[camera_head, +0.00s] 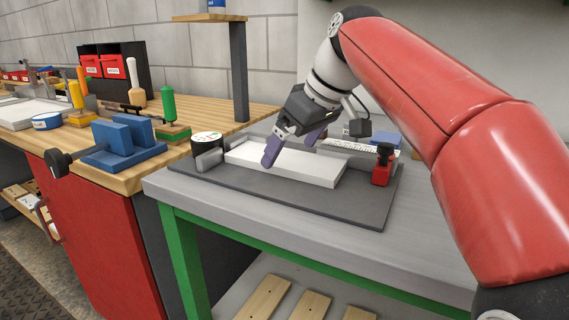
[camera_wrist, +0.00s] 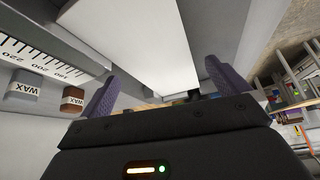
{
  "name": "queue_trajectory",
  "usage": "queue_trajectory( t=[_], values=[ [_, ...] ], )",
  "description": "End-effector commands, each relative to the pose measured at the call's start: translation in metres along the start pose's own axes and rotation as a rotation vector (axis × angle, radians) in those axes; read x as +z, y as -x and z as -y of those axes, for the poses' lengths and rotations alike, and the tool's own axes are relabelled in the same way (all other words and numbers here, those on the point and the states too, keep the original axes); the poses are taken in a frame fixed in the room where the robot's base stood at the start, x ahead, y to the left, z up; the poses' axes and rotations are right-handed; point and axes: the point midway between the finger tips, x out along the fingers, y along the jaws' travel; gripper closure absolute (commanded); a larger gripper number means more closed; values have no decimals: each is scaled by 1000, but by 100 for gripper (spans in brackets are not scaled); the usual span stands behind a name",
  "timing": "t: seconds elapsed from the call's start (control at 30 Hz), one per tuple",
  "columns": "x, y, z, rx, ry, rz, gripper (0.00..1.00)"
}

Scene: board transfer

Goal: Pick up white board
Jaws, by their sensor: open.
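A long white board (camera_head: 315,169) lies flat on a dark grey base (camera_head: 365,203) on the green-legged table. In the wrist view the white board (camera_wrist: 135,40) runs between my two purple fingers. My gripper (camera_head: 290,146) is open above the board, in its middle part. The near finger shows in front of the board's side, and the other finger is partly behind it from the head view. In the wrist view my gripper (camera_wrist: 170,90) has a finger on each side of the board, with no clear contact. The exact height of the fingertips over the base cannot be told.
A red and black clamp (camera_head: 382,166) stands at the board's right end. A grey stop (camera_head: 209,160) and a round black tin (camera_head: 206,143) are at its left end. A ruler (camera_head: 345,147) lies behind it. A blue vise (camera_head: 122,141) sits on the wooden bench at left.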

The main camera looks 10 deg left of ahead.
Motion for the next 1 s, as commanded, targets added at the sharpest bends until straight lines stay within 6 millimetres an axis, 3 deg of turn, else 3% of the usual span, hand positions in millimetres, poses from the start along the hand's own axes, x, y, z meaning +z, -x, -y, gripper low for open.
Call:
queue_trajectory(
  t=[0.13,0.4,0.77,1.0],
  values=[
    [0,-16,1,-1,1,0,0],
    [0,-18,1,0,1,0,1],
    [0,-17,1,0,1,-1,48],
    [-1,-16,1,1,2,-1,50]
  ],
)
